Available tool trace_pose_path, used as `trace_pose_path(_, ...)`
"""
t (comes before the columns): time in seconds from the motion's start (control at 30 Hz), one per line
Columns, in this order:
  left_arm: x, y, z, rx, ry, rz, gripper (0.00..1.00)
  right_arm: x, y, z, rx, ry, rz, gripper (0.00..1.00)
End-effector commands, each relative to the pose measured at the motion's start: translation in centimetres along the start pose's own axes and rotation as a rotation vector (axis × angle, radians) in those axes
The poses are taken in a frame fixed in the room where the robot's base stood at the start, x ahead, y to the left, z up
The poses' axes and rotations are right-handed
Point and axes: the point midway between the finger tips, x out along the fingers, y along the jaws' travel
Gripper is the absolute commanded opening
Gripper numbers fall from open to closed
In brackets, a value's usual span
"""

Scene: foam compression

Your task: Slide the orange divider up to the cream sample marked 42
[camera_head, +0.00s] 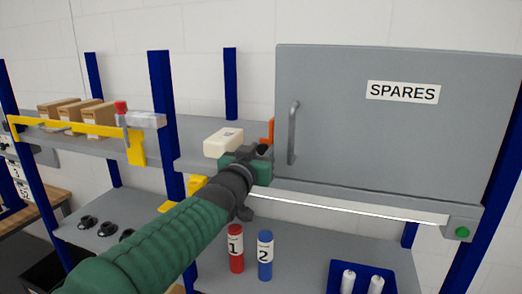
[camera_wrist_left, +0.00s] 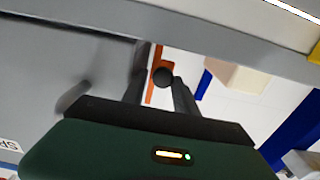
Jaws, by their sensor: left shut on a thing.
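The cream sample (camera_head: 222,142) is a block on the shelf left of the grey cabinet, with a small mark on top too small to read. The orange divider (camera_head: 271,129) stands upright to its right, beside the cabinet, mostly hidden by my gripper. My left gripper (camera_head: 263,151) is at the divider's front. In the left wrist view my left gripper (camera_wrist_left: 163,88) has its fingers around a dark round knob (camera_wrist_left: 163,77) in front of the orange divider (camera_wrist_left: 151,88). The cream sample (camera_wrist_left: 238,74) is apart from the divider there, with a gap between. My right gripper is out of view.
The SPARES cabinet (camera_head: 390,130) with its handle (camera_head: 293,132) stands close on the right. A blue post (camera_head: 161,110) rises at the left. Below are a red bottle (camera_head: 236,250), a blue bottle (camera_head: 265,256) and a blue tray (camera_head: 335,276). Cardboard boxes (camera_head: 98,112) sit farther left.

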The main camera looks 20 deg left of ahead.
Motion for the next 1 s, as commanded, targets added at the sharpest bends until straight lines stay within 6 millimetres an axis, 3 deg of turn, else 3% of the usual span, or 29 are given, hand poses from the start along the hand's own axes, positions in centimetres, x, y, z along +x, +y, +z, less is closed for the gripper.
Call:
trace_pose_path(0.03, 0.01, -0.40, -0.17, 0.000, 0.004, -0.007, 0.17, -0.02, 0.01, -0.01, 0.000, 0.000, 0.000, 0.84)
trace_pose_path(0.17, 0.01, -0.35, -0.19, 0.000, 0.004, -0.006, 0.00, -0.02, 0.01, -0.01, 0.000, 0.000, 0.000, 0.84)
trace_pose_path(1.0, 0.03, -0.20, -0.02, 0.000, 0.001, -0.003, 0.00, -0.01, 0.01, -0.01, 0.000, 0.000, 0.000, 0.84)
